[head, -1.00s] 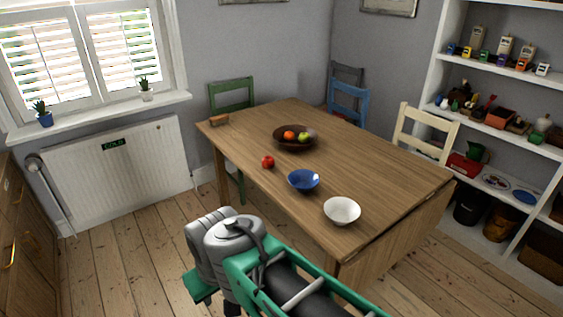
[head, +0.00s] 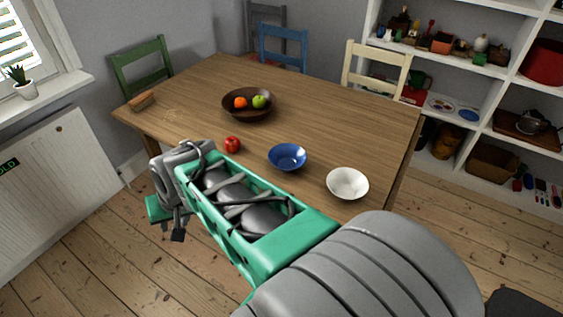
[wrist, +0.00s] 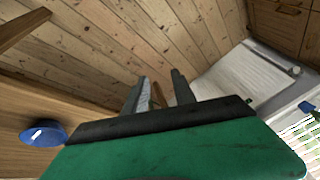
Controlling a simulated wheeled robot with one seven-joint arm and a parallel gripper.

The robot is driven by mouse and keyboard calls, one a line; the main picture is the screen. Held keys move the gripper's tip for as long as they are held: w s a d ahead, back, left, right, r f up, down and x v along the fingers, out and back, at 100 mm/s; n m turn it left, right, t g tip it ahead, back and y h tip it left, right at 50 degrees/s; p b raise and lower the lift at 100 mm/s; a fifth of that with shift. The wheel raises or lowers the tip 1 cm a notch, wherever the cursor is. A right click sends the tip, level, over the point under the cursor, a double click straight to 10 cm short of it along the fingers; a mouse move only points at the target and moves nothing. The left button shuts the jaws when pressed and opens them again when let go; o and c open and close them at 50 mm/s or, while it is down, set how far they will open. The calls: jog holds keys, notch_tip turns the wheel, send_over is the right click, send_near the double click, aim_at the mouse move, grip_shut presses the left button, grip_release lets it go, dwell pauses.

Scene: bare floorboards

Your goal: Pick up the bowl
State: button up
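Three bowls stand on the wooden table (head: 330,110). The blue bowl (head: 288,158) is near the front edge, and it also shows at the left of the wrist view (wrist: 43,133). The white bowl (head: 348,184) is to its right. The dark brown bowl (head: 249,112) is farther back and holds an orange and a green apple. My gripper shows in the wrist view (wrist: 158,85) with its two fingers apart. It is in front of the table's left part, left of the blue bowl and not touching any bowl.
A red apple (head: 232,145) sits on the table left of the blue bowl. A brown object (head: 141,101) lies at the left corner. Green (head: 143,68), blue (head: 283,47) and cream (head: 376,68) chairs surround it. White shelves (head: 480,95) stand right; floorboards are open front left.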

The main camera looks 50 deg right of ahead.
jog(key=w+d+f+m+t+b, duration=0.2)
jog(key=d+f+m, duration=0.3)
jog(key=d+m, duration=0.3)
jog(key=w+d+f+m+t+b, duration=0.25)
jog(key=d+f+m, duration=0.35)
jog(key=d, duration=0.5)
jog(key=s+d+m+t+h+b, duration=0.1)
jog(key=s+d+m+h, duration=0.1)
jog(key=d+m, duration=0.3)
jog(key=s+d+m+t+h, duration=0.1)
jog(key=s+d+m+h, duration=0.1)
jog(key=s+d+m, duration=0.2)
jog(key=s+d+f+m+t+h+b, duration=0.1)
jog(key=s+d+m+h, duration=0.1)
jog(key=d+m, duration=0.4)
jog(key=shift+s+d+h+b, duration=0.2)
jog(key=shift+s+d, duration=0.2)
jog(key=shift+d, duration=0.25)
jog(key=shift+s+d+h+b, duration=0.1)
jog(key=shift+s+d+h, duration=0.1)
jog(key=shift+s+d, duration=0.3)
jog(key=shift+w+d+m+t, duration=0.1)
jog(key=shift+d+m+t, duration=0.15)
jog(key=shift+d+m, duration=0.2)
jog(key=x, duration=0.6)
jog(key=shift+w+a, duration=0.15)
jog(key=shift+w, duration=0.4)
jog(key=shift+w+d, duration=0.15)
jog(key=shift+d, duration=0.05)
jog(key=shift+c, duration=0.5)
